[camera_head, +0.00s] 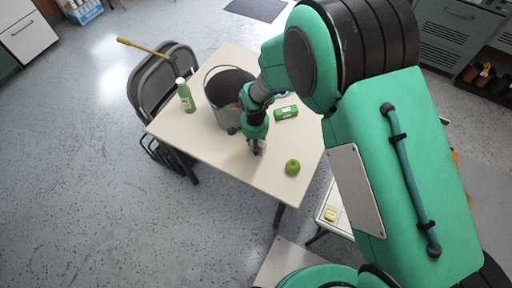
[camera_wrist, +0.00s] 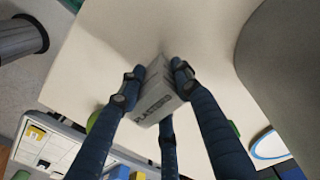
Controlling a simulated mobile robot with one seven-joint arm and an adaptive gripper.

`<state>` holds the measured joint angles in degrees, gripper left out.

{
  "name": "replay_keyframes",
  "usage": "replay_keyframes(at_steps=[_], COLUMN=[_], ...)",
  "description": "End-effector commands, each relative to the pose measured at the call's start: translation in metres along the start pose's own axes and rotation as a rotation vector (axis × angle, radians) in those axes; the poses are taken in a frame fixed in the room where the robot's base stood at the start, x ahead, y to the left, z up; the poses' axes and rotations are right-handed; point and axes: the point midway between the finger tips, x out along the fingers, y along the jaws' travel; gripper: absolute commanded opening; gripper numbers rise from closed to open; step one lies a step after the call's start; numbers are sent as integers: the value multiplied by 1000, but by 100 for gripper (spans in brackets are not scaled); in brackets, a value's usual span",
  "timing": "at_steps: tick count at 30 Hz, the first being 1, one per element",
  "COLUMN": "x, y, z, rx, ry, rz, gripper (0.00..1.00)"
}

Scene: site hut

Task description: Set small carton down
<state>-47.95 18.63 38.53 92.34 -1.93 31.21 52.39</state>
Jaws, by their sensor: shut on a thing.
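My gripper (camera_head: 257,149) is low over the cream table (camera_head: 215,147), near its front edge. In the wrist view my gripper (camera_wrist: 155,78) is shut on a small carton (camera_wrist: 157,101), a pale box with dark printed lettering. The fingers stand on both sides of the carton. The table top (camera_wrist: 125,40) shows behind it. I cannot tell whether the carton touches the table. In the head view the carton is mostly hidden by the fingers.
A green apple (camera_head: 292,167) lies right of my gripper. The table's front left is clear.

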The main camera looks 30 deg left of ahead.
Motion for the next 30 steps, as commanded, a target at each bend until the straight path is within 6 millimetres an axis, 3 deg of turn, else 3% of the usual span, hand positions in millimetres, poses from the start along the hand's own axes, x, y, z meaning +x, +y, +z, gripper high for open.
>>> replay_keyframes(at_steps=[6, 19, 20, 22, 30], x=[21, 24, 24, 23, 23], y=[0, 0, 0, 0, 0], z=[0, 0, 0, 0, 0], rx=[0, 0, 0, 0, 0], ry=[0, 0, 0, 0, 0], rz=[0, 0, 0, 0, 0], gripper=[11, 11, 37, 51, 52])
